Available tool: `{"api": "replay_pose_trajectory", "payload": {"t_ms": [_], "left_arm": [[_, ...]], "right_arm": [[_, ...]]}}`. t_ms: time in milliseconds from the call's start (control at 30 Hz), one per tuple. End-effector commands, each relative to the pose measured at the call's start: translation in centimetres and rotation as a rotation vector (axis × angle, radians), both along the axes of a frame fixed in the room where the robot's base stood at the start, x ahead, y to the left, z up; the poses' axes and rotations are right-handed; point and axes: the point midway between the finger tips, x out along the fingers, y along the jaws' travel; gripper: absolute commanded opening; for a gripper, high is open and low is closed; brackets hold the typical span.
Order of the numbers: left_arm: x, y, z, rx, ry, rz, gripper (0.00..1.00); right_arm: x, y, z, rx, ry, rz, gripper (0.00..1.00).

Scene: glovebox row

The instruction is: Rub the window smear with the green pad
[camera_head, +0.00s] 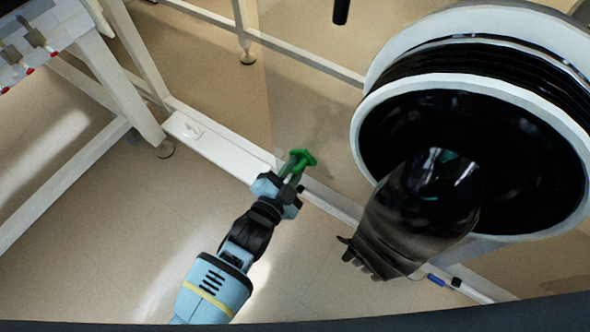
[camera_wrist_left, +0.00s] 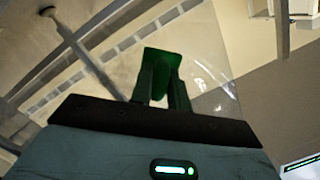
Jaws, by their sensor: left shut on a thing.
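My left gripper (camera_head: 292,180) is shut on the green pad (camera_head: 303,158), which sticks out beyond the fingertips. In the left wrist view the fingers (camera_wrist_left: 162,90) grip the green pad (camera_wrist_left: 163,60) from below. The pad is at or close to the clear window pane (camera_head: 290,100); I cannot tell whether it touches. A faint greyish patch (camera_head: 325,122), possibly the smear, shows on the pane above and right of the pad. The left wrist view also shows the clear pane (camera_wrist_left: 205,75) behind the pad. My right gripper is not in view.
A large round glove port (camera_head: 370,125) with a black glove (camera_head: 415,215) hanging out stands right of my left gripper. A white ledge (camera_head: 215,145) runs along the pane's foot. A blue marker (camera_head: 436,280) lies at lower right. A white-legged table (camera_head: 125,75) stands at left.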

Motion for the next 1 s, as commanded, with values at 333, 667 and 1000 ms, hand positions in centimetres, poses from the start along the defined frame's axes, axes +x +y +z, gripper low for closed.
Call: {"api": "replay_pose_trajectory", "payload": {"t_ms": [333, 667, 1000], "left_arm": [[-0.2, -0.7, 0.9, -0.009, -0.009, -0.003, 0.00], [-1.8, -2.5, 0.6, -0.008, -0.003, -0.003, 0.00], [-2.6, -3.3, 0.4, -0.003, -0.003, -0.002, 0.00]], "right_arm": [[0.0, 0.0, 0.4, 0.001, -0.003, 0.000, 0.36], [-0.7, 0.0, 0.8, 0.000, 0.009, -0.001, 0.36], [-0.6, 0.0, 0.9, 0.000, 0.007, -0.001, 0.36]]}}
